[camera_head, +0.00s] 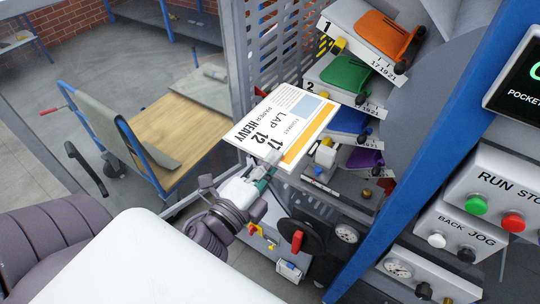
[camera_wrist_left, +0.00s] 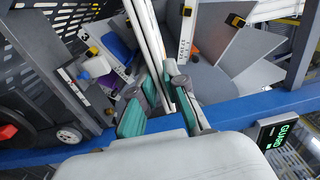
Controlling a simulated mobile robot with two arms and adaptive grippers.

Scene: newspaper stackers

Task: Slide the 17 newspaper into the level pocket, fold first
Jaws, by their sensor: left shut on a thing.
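A newspaper (camera_head: 300,112) with a white and orange front, bearing "17", "12", "HEAVY" and "LAP", is held in the air in front of the pocket rack. My left gripper (camera_head: 265,178) is shut on its near lower edge. In the left wrist view the newspaper (camera_wrist_left: 148,38) shows edge-on, rising from between the green-padded fingers (camera_wrist_left: 160,105). The pockets are stacked on the right: pocket 1 with an orange piece (camera_head: 385,38), pocket 2 with a green piece (camera_head: 345,75), then a blue piece (camera_head: 347,121) and a purple piece (camera_head: 363,158). The newspaper partly covers the lower pockets. I cannot tell which pocket is level.
A perforated grey panel (camera_head: 275,50) stands just behind the newspaper. A blue frame post (camera_head: 440,130) and a button panel (camera_head: 497,200) stand to the right. A cart (camera_head: 165,135) stands at left.

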